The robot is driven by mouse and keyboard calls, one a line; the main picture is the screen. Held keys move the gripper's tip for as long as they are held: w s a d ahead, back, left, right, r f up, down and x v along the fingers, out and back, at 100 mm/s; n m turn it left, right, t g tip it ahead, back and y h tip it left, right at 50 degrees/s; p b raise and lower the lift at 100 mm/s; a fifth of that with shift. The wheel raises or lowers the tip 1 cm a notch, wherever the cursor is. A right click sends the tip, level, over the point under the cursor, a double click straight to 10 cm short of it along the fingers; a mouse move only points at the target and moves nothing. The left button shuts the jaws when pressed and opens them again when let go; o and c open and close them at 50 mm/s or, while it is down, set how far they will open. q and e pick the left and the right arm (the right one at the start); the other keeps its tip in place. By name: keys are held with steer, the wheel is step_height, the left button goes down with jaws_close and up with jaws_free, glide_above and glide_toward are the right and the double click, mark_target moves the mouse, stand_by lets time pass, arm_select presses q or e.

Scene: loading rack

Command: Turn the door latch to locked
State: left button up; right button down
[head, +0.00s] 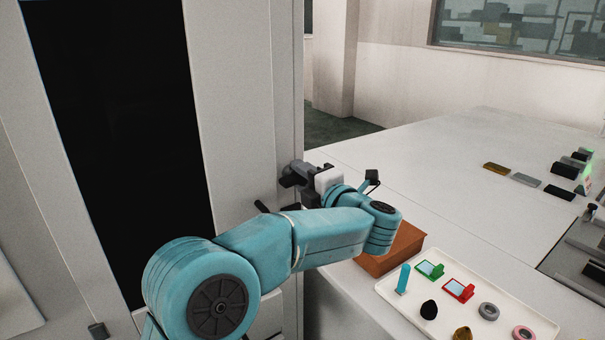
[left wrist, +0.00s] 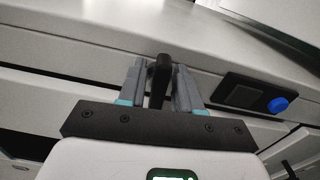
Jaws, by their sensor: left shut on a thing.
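The door (head: 232,110) is pale grey with a tall dark window and stands at the left in the head view. My left gripper (head: 291,174) is at the door's right edge. In the left wrist view, my left gripper (left wrist: 160,88) is shut on the black latch lever (left wrist: 160,72), which stands between its two grey fingers. In the head view the gripper hides the latch, so I cannot tell its turn there. My right gripper is in neither view.
A white table (head: 440,160) fills the right side. It bears a brown box (head: 392,258) close beside my left wrist and a white tray (head: 470,325) of small parts. A black panel with a blue button (left wrist: 279,104) shows right of the latch in the wrist view.

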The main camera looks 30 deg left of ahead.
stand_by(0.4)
arm_select(q)
steer(key=o, duration=0.7)
steer(key=b+v, duration=0.3)
steer(key=v, duration=1.3)
steer(key=shift+d, duration=0.15)
